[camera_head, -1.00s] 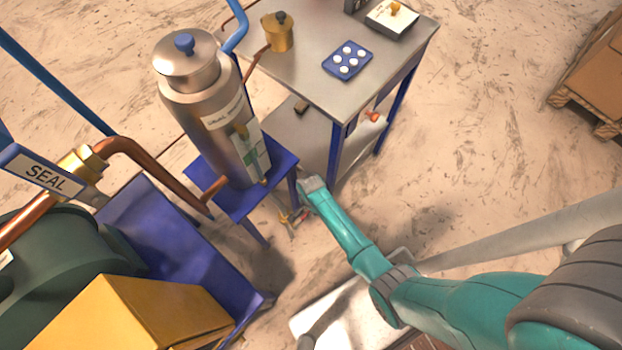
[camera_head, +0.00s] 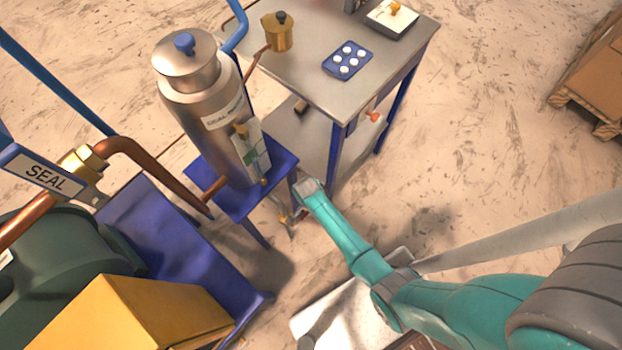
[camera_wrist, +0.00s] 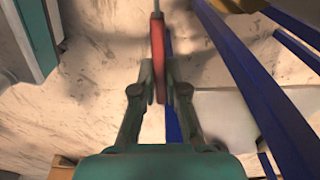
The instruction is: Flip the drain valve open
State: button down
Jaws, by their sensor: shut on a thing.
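The steel vessel (camera_head: 205,105) stands upright on a blue stand (camera_head: 240,200). In the wrist view, a long red handle (camera_wrist: 157,35), which I take to be the drain valve's lever, runs up from between my fingers. My gripper (camera_wrist: 159,72) is shut on this handle, with one finger on each side. In the head view my gripper (camera_head: 291,222) is small and low beside the blue stand, at the end of my teal arm. The valve body is not clearly visible, so its exact position cannot be told.
Blue legs (camera_wrist: 240,75) stand close to the right of my gripper in the wrist view. A steel table (camera_head: 310,50) stands behind the vessel, with a lower shelf. A blue frame (camera_head: 165,245) with a yellow box (camera_head: 130,320) is at left.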

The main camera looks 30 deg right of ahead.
aim_at(305, 215)
jog(key=r+h, duration=0.1)
jog(key=a+h, duration=0.1)
jog(key=r+t+h, duration=0.1)
jog(key=shift+s+a+r+h, duration=0.2)
jog(key=shift+a+r+h, duration=0.1)
jog(key=shift+h, duration=0.1)
jog(key=shift+s+a+r+t+h, duration=0.2)
jog(key=shift+a+r+t+h, duration=0.4)
jog(key=shift+h, duration=0.6)
jog(key=a+r+h, duration=0.1)
jog(key=a+t+h, duration=0.1)
jog(key=h, duration=0.1)
jog(key=shift+s+a+r, duration=0.1)
jog(key=shift+s+r, duration=0.2)
jog(key=shift+r, duration=0.05)
jog(key=shift+s+a+r+t+h, duration=0.2)
jog(key=shift+a+h, duration=0.2)
jog(key=shift+h, duration=0.3)
jog(key=shift+s+a+r+t+h, duration=0.1)
jog(key=shift+s+a+t+h, duration=0.2)
jog(key=shift+h, duration=0.4)
jog(key=shift+w+a, duration=0.1)
jog(key=c, duration=1.2)
grip_release()
jog(key=shift+r, duration=0.1)
notch_tip(305, 215, up, 10)
